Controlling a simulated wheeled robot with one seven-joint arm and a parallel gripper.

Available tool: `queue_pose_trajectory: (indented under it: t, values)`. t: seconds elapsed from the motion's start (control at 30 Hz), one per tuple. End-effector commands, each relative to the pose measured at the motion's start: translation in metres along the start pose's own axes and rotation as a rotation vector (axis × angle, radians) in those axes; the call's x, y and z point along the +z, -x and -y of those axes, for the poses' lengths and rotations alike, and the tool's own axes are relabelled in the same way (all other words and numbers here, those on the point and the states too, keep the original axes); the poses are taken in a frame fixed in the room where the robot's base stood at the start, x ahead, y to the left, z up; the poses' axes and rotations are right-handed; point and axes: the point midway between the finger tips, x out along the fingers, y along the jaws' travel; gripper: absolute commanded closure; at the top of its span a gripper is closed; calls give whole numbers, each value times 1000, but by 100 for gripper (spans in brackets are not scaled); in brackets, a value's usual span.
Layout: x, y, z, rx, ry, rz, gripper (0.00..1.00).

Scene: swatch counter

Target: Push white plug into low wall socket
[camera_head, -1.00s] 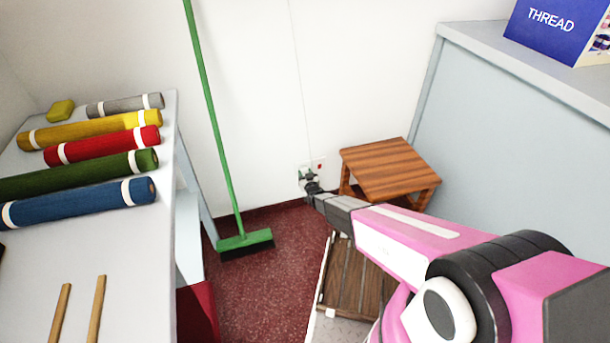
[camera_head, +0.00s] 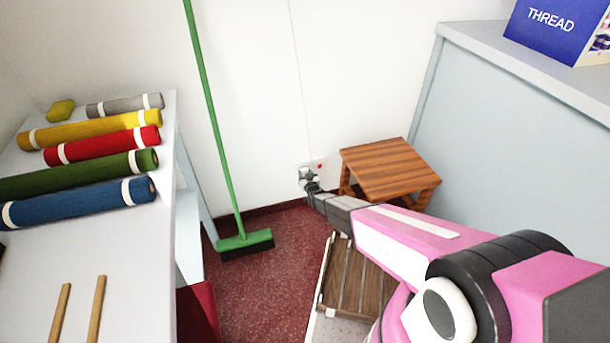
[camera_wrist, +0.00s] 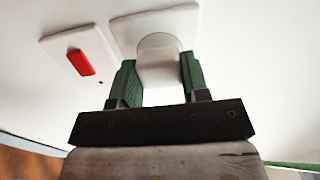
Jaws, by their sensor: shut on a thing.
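The white plug (camera_wrist: 159,68) is between the two green fingers of my gripper (camera_wrist: 158,80) in the wrist view, and the gripper is shut on it. The plug's far end is at the round recess of the white wall socket (camera_wrist: 180,22). I cannot tell how deep it sits, as the plug body hides the contact. In the head view my gripper (camera_head: 307,176) is at the low wall, over the socket plate (camera_head: 299,166), which it mostly hides.
A switch plate with a red rocker (camera_wrist: 80,62) is beside the socket. A wooden stool (camera_head: 390,168) stands close to the right of my gripper. A green broom (camera_head: 215,120) leans on the wall to the left. A table with fabric rolls (camera_head: 90,188) is further left.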

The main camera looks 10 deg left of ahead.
Motion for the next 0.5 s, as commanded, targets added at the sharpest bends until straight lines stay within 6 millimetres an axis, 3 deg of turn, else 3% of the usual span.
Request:
queue_pose_trajectory:
  t: [0.5]
  values:
    - [0,-9,0,0,0,0,79]
